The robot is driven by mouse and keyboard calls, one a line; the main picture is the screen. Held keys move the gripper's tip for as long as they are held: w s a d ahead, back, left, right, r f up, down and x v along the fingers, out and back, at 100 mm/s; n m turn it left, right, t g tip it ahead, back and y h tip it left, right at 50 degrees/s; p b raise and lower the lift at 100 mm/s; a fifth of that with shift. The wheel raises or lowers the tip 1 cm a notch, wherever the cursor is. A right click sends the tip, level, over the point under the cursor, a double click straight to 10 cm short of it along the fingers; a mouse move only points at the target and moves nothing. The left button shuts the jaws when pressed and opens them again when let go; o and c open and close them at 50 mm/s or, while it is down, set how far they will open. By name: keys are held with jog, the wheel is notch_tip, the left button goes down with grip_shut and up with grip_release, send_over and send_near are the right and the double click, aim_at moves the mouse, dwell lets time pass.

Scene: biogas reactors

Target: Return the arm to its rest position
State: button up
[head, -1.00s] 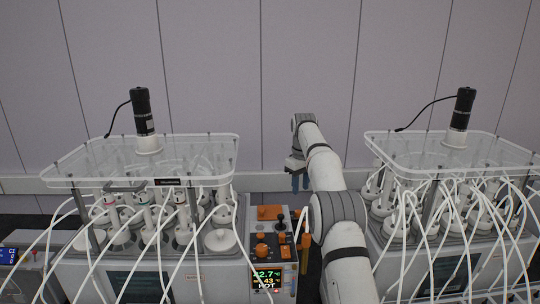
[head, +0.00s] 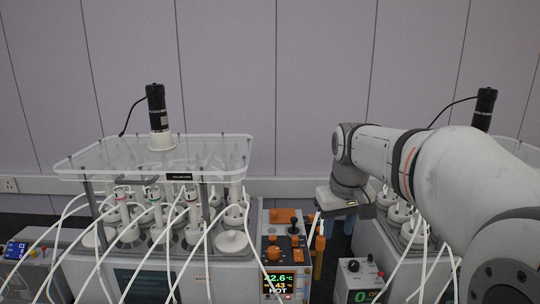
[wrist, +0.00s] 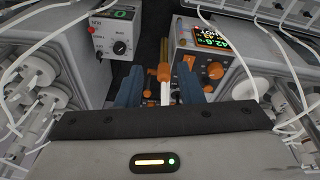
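My arm reaches in from the right in the head view, its elbow large and close. My gripper (head: 338,226) points down above the gap between the two reactor units. In the wrist view my gripper (wrist: 160,90) shows two blue fingers set well apart. Nothing is clearly held between them. An orange and white rod-like part (wrist: 165,80) shows between the fingers, seemingly beyond them.
The left reactor unit (head: 130,258) has a clear lid (head: 150,155) and many loose white tubes. An orange-knobbed control box (head: 285,255) and a small white dial box (head: 357,280) stand beside the gripper. My arm partly hides the right reactor.

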jog(key=s+f+m+b, duration=0.1)
jog(key=s+f, duration=0.5)
jog(key=s, duration=0.4)
jog(key=s+f+m+t+b, duration=0.1)
jog(key=s+f, duration=0.5)
jog(key=s, duration=0.3)
jog(key=shift+s+m, duration=0.3)
jog(key=shift+s, duration=0.05)
